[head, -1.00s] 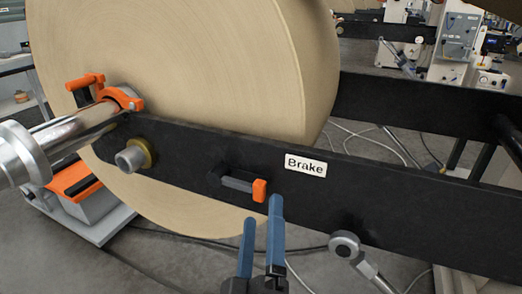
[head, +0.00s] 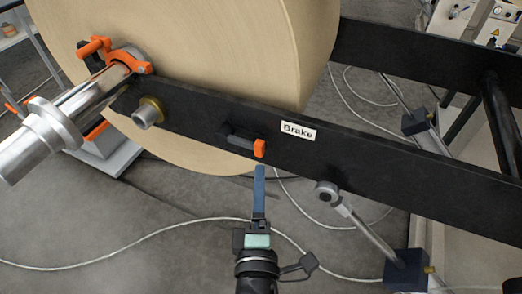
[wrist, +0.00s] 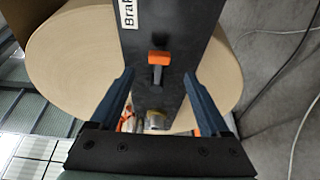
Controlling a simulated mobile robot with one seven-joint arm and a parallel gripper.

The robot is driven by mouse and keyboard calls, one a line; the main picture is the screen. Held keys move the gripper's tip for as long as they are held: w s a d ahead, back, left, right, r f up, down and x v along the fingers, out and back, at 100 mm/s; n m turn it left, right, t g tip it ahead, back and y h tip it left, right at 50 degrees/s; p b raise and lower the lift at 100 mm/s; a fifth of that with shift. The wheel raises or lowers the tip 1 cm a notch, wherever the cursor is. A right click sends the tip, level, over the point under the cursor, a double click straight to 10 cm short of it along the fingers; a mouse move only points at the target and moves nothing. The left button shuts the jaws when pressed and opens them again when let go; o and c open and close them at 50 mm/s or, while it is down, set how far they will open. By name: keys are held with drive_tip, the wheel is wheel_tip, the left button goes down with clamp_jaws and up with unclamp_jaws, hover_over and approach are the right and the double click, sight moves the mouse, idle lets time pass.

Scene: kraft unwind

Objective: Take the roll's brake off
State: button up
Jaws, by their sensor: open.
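The brake lever (head: 245,144) is a dark grey bar with an orange tip, mounted on the side of the black arm beam beside a white "Brake" label (head: 298,131). In the wrist view the lever (wrist: 158,62) shows ahead, between the lines of my two fingers. The large kraft paper roll (head: 220,50) stands behind the beam. My gripper (head: 259,180) is just below the lever's orange tip in the head view, apart from it. In the wrist view my gripper (wrist: 160,85) is open and empty, its blue fingers on either side of the beam's width.
The black beam (head: 400,170) runs across the view. An orange clamp (head: 130,60) and metal shaft (head: 60,125) are at left. A metal rod (head: 365,232) slants below the beam on the right. Cables lie on the grey floor.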

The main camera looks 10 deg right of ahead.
sight(261, 153)
drive_tip(key=w, duration=0.2)
drive_tip(key=w+p, duration=0.1)
drive_tip(key=w, duration=0.2)
drive_tip(key=w+d, duration=0.1)
drive_tip(key=w, duration=0.2)
drive_tip(key=shift+c, duration=0.2)
clamp_jaws()
idle(1.2)
